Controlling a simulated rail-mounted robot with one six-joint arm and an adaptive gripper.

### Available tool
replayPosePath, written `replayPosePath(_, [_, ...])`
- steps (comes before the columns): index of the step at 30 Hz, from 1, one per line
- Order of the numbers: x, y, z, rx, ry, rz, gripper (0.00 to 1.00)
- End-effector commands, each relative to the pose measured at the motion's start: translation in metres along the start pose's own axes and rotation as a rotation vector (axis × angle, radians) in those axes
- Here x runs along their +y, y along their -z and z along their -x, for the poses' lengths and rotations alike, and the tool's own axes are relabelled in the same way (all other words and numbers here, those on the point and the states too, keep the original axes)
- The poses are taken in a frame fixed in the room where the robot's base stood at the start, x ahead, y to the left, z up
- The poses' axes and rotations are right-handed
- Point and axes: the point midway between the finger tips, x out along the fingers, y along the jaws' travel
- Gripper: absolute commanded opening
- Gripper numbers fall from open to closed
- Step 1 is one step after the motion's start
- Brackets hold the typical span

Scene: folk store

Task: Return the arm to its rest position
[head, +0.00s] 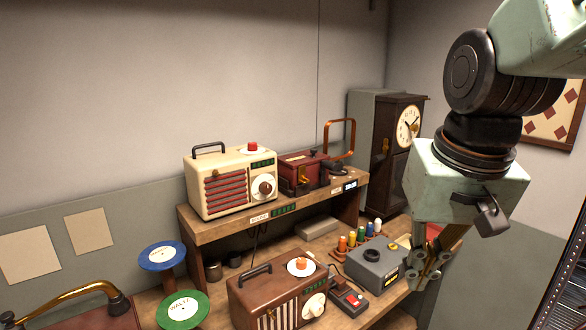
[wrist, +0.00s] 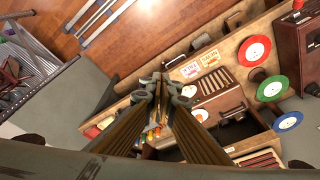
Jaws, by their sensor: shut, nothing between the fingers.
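My gripper (head: 425,272) hangs from my arm at the right of the head view, pointing down beside the front right part of the wooden bench (head: 188,222). Its fingers are shut with nothing between them. In the wrist view the gripper (wrist: 162,78) shows at the centre with its fingertips together. It appears above the bench, close to the grey box (head: 378,262) in the head view. I cannot tell the exact gap between them.
A cream radio (head: 228,184) stands on the raised shelf. A brown radio (head: 262,301), a small dark device (head: 349,300), coloured spools (head: 352,239) and records on stands (head: 162,256) are below. A tall clock (head: 402,160) stands behind. Floor (wrist: 150,35) shows in the wrist view.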

Motion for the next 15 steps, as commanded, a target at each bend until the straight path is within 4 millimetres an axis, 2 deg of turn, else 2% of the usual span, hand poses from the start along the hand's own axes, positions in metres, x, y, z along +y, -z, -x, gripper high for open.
replayPosePath(15, [0.008, -0.076, 0.022, 0.047, 0.004, 0.053, 0.0])
